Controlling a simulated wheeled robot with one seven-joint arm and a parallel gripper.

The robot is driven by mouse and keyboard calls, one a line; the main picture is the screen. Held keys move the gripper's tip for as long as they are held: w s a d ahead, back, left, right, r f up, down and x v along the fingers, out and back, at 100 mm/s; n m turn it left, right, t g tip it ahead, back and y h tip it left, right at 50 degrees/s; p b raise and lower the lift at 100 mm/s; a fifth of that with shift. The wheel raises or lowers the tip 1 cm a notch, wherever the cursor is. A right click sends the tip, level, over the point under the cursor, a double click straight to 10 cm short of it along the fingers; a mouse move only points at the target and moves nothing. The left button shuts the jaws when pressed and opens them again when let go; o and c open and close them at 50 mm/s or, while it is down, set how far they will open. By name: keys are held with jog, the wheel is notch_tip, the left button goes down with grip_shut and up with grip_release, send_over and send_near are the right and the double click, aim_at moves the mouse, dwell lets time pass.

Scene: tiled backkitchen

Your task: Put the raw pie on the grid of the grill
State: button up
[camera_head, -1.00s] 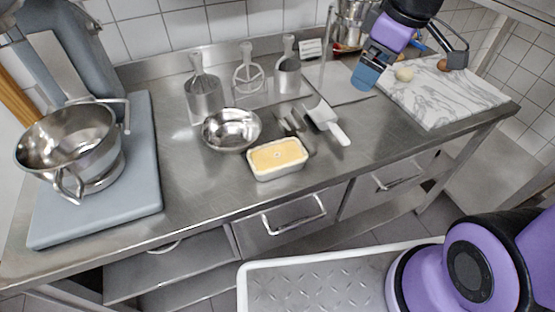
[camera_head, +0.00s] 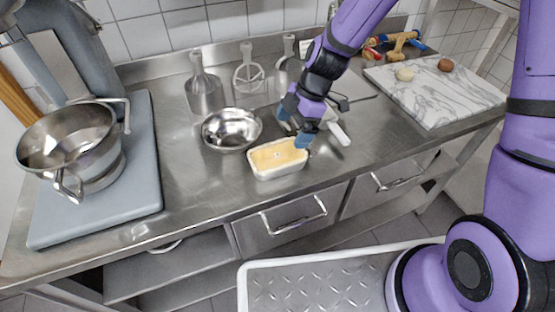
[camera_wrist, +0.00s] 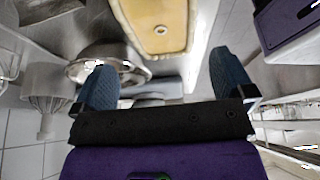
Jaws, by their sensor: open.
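The raw pie (camera_head: 279,157) is a white rectangular dish with a smooth pale yellow top and a small hole in the middle. It stands on the steel counter near its front edge. My gripper (camera_head: 293,127) is open and empty, just above and beside the back right end of the pie. In the wrist view the pie (camera_wrist: 155,28) shows at the top, beyond the two blue fingers and not clearly between them. No grill or grid shows in either view.
A steel bowl (camera_head: 231,128) stands close behind and left of the pie. A pot (camera_head: 70,145) stands on a grey base at the left. Utensils hang or stand along the back. A marble board (camera_head: 436,88) with round items lies at the right. The counter front between pot and pie is clear.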

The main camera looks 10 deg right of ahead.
aim_at(279, 154)
jog(key=shift+x, duration=5.35)
jog(key=shift+a, duration=0.1)
jog(key=c, duration=1.1)
jog(key=shift+r, duration=0.1)
